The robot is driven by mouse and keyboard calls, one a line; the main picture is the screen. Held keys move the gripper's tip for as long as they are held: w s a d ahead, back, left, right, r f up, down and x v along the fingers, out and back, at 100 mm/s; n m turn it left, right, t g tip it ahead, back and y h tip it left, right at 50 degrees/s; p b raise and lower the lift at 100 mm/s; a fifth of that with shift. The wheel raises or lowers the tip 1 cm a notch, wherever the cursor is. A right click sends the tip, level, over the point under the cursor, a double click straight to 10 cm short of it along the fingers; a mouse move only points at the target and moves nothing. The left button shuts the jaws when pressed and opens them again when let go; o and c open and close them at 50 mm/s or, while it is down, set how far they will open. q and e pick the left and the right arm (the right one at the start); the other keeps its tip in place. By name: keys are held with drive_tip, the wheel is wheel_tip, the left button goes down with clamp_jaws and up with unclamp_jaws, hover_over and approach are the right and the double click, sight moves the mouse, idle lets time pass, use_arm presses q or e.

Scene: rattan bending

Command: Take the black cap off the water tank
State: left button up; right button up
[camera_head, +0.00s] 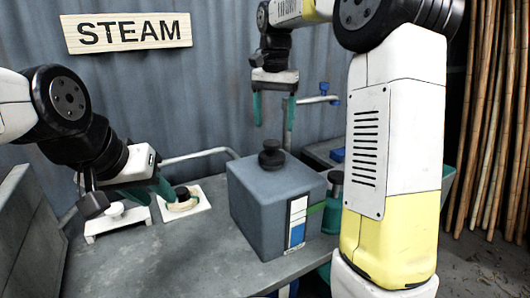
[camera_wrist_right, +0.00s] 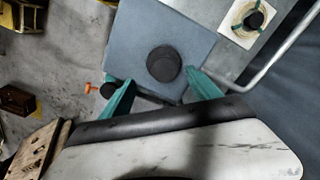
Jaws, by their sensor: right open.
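The water tank (camera_head: 262,205) is a grey box on the bench with a level gauge on its front. The black cap (camera_head: 271,154) sits on its top. In the right wrist view the cap (camera_wrist_right: 164,64) shows from above on the tank top (camera_wrist_right: 140,30). My right gripper (camera_head: 273,112) is open and empty, pointing down above the cap, with clear space between. In the wrist view its teal fingers (camera_wrist_right: 159,91) are spread near the cap's lower side. My left gripper (camera_head: 157,191) is low at the left, near a white plate; its finger opening is unclear.
A white plate (camera_head: 199,205) with a cream ring and dark knob lies left of the tank. A teal bottle (camera_head: 333,190) stands right of the tank. A pipe (camera_head: 200,155) runs behind. The front bench is clear.

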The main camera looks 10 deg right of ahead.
sight(272, 143)
drive_tip(key=f, duration=0.7)
drive_tip(key=shift+w+a+f, duration=0.25)
drive_tip(key=shift+w+f, duration=0.1)
drive_tip(key=c, duration=1.5)
drive_tip(key=shift+o, duration=0.2)
drive_tip(key=shift+r, duration=0.1)
drive_tip(key=shift+r, duration=0.5)
drive_tip(key=r, duration=0.1)
drive_tip(key=s+r, duration=0.1)
drive_tip(key=shift+a+r, duration=0.25)
drive_tip(key=shift+r, duration=0.05)
drive_tip(key=s+a+r, duration=0.1)
drive_tip(key=s+a, duration=0.5)
drive_tip(key=s, duration=0.7)
drive_tip(key=shift+s+a, duration=0.15)
drive_tip(key=shift+s, duration=0.15)
